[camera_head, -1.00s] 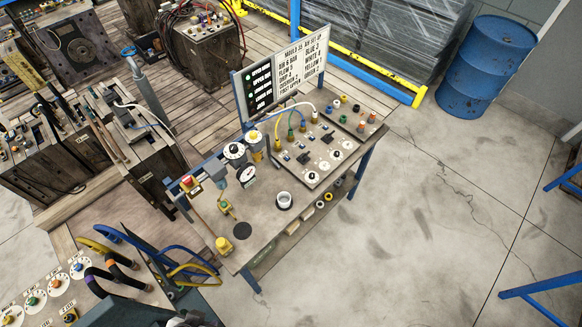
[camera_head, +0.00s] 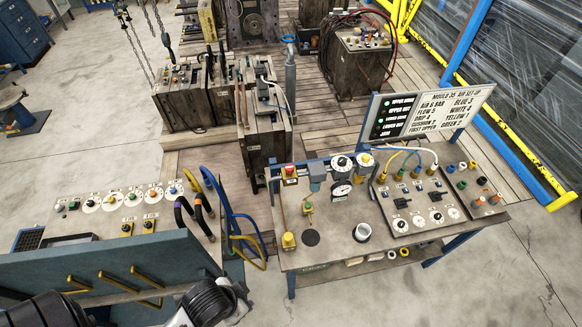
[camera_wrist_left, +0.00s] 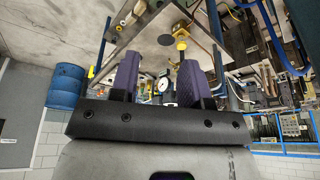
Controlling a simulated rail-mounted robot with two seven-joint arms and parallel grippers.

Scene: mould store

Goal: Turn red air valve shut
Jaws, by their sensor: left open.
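A red knob on a yellow body (camera_head: 289,171) stands at the back left corner of the workbench (camera_head: 335,250). A small green and yellow fitting (camera_head: 308,208) sits in front of it. I cannot tell for certain which of these is the red air valve. A yellow knob (camera_head: 288,240) is at the bench's front left. In the left wrist view my left gripper (camera_wrist_left: 158,66) is open, its two purple fingers apart with nothing held. A round white gauge (camera_wrist_left: 162,84) shows beyond the fingers. My right gripper is not in view.
A panel of dials (camera_head: 130,203) with black and yellow hoses (camera_head: 236,215) stands left of the bench. A white cup (camera_head: 362,232) and a switch panel (camera_head: 412,208) occupy the bench. A sign board (camera_head: 435,110) stands behind. A blue barrel (camera_wrist_left: 65,86) shows in the left wrist view.

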